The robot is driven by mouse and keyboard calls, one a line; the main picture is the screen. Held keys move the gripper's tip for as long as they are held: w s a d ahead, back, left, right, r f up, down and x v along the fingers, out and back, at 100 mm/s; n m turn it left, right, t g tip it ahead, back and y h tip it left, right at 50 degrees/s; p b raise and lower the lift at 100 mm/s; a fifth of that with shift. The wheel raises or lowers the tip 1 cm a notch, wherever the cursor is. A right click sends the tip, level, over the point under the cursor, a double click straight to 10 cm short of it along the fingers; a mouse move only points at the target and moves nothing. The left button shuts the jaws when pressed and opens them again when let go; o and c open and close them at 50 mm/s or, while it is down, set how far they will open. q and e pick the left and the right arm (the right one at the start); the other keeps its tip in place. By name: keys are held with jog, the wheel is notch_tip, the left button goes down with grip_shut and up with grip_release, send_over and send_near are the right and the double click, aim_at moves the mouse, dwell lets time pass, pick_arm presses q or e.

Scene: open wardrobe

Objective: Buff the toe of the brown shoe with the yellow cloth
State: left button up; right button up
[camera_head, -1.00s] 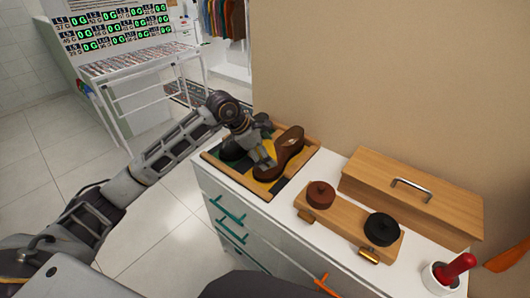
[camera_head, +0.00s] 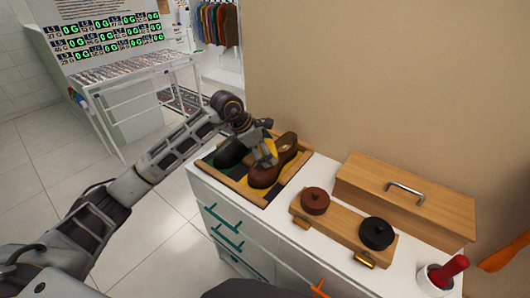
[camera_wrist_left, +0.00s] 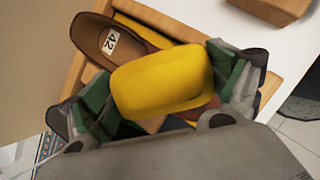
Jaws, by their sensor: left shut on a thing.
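The brown shoe (camera_head: 263,176) stands in a wooden-edged tray (camera_head: 212,167) on the white cabinet, toe toward the front. In the left wrist view its open heel end (camera_wrist_left: 96,38) shows a "42" label. My left gripper (camera_head: 266,152) is over the middle of the shoe, shut on the yellow cloth (camera_wrist_left: 165,82). The cloth is a rounded pad between the green-padded fingers and also shows in the head view (camera_head: 270,152). It hides part of the shoe in the wrist view, and I cannot tell whether it touches the leather. My right gripper is not in view.
To the right are a wooden stand (camera_head: 345,223) with a brown tin (camera_head: 315,200) and a black tin (camera_head: 376,233), a wooden box (camera_head: 405,192) and a white cup (camera_head: 436,277) with a red-handled item.

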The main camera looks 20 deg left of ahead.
pick_arm(q)
jog(key=shift+r, duration=0.1)
dwell(0.3)
jog(key=shift+r+p, duration=0.35)
jog(key=shift+r, duration=0.15)
jog(key=shift+s+a+r+p, duration=0.1)
jog(key=shift+s+r+p, duration=0.15)
jog(key=shift+r, duration=0.5)
jog(key=shift+s+a+r+p, duration=0.1)
jog(key=shift+r+p, duration=0.3)
jog(key=shift+r, duration=0.4)
jog(key=shift+s+r+p, duration=0.2)
jog(key=shift+r+p, duration=0.1)
jog(key=shift+r, duration=0.45)
jog(key=shift+s+a+r+p, duration=0.15)
jog(key=shift+r+p, duration=0.15)
jog(key=shift+r, duration=0.45)
jog(key=shift+s+d+r+p, duration=0.15)
jog(key=shift+r+p, duration=0.1)
jog(key=shift+r, duration=0.45)
jog(key=shift+a+r, duration=0.1)
